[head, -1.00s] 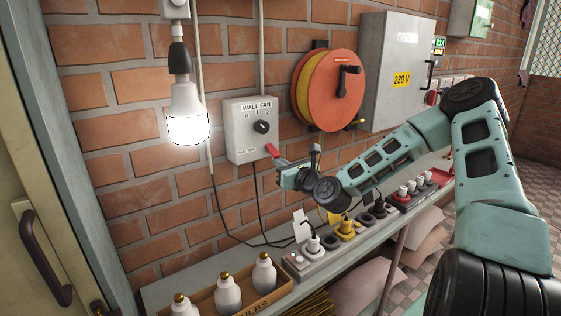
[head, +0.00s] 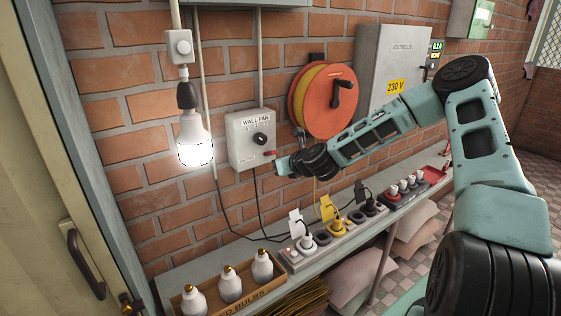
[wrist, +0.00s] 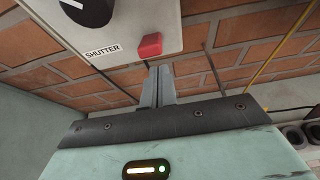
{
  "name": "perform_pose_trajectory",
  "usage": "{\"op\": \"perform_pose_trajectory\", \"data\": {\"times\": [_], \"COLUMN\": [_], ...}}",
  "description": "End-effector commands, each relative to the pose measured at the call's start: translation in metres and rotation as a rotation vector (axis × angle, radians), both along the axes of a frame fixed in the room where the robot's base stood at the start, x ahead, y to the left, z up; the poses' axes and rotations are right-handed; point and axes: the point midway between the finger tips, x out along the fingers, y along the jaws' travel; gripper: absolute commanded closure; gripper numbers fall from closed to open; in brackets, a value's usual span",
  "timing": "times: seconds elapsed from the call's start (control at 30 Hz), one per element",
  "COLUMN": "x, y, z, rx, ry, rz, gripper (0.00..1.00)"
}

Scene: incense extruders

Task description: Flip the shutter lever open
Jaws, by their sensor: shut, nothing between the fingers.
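The grey control box (head: 241,150), labelled "WALL FAN", is on the brick wall and has a black rotary knob (head: 260,139). The red shutter lever (head: 270,154) sticks out at its lower right. In the wrist view the red lever (wrist: 150,45) is beside the word "SHUTTER", its end facing me. My gripper (head: 277,166) is just below and right of the lever. In the wrist view its fingers (wrist: 157,86) are together and empty, with the tips right below the lever end. I cannot tell whether they touch it.
A lit bulb (head: 195,140) hangs left of the box. An orange cable reel (head: 330,103) and a grey 230 V cabinet (head: 385,65) are to the right. Below, a shelf holds a box of bulbs (head: 230,290) and power strips with plugs (head: 305,245).

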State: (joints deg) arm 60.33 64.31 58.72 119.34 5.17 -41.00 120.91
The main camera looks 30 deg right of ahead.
Motion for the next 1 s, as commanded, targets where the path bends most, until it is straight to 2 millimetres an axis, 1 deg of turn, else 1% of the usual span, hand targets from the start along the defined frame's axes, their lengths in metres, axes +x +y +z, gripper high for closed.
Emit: {"op": "perform_pose_trajectory", "data": {"times": [0.17, 0.5, 0.83, 0.93, 1.0], "x": [0.000, 0.000, 0.000, 0.002, 0.005], "y": [0.000, 0.000, 0.000, 0.000, 0.001], "z": [0.003, 0.017, 0.015, 0.010, 0.003], "rx": [0.000, 0.000, 0.000, 0.000, 0.002], "ry": [-0.002, -0.001, -0.002, -0.002, -0.001], "rz": [0.000, -0.001, -0.001, 0.000, 0.001], "gripper": [1.00, 1.00, 1.00, 1.00, 1.00]}}
